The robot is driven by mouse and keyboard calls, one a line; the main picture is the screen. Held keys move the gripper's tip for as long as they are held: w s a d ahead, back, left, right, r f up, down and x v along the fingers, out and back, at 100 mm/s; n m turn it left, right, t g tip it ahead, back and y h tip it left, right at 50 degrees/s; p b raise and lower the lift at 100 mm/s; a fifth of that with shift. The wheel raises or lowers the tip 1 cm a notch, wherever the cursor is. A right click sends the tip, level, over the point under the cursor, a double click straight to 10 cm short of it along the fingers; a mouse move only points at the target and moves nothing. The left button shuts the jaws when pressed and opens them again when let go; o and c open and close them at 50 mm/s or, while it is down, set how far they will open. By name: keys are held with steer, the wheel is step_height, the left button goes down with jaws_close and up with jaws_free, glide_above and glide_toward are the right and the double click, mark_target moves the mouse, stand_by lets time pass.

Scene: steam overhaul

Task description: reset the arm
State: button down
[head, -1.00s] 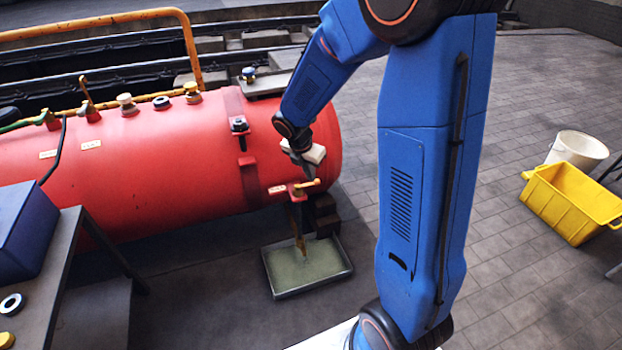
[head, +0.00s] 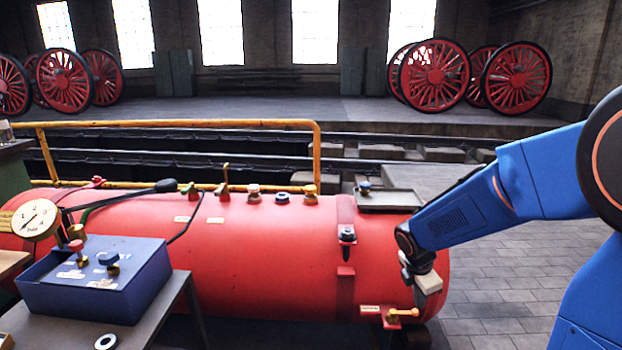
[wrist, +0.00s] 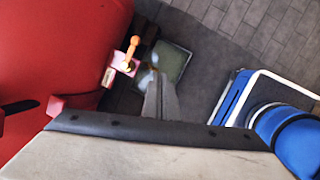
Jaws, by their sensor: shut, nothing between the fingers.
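My blue arm (head: 470,213) reaches in from the right in the head view. My gripper (head: 420,298) hangs at the right end of the red boiler, just above a drain valve with an orange handle (head: 403,313). In the wrist view my gripper (wrist: 161,98) has its two fingers together with nothing between them. The valve handle (wrist: 131,52) shows there to the left of the fingertips, apart from them. A shallow tray (wrist: 176,62) lies on the floor beyond the fingertips, partly hidden by them.
The red boiler (head: 270,255) fills the middle, with several fittings on top and an orange rail (head: 180,124) behind. A table with a blue box (head: 100,290) and a gauge (head: 36,219) stands at left. Paved floor (head: 500,290) is open at right.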

steer(key=s+a+r+m+t+y, duration=0.1)
steer(key=s+r+m, duration=0.3)
steer(key=s+m, duration=0.3)
steer(key=s+r+m, duration=0.5)
steer(key=s+m, duration=0.1)
steer(key=s, duration=0.4)
steer(key=s+a+r+m+t+y, duration=0.1)
steer(key=s+r+m, duration=0.3)
steer(key=s+m, duration=0.3)
steer(key=shift+s+a+r+m+t+y, duration=0.3)
steer(key=shift+s+a+r, duration=0.05)
steer(key=shift+s, duration=0.8)
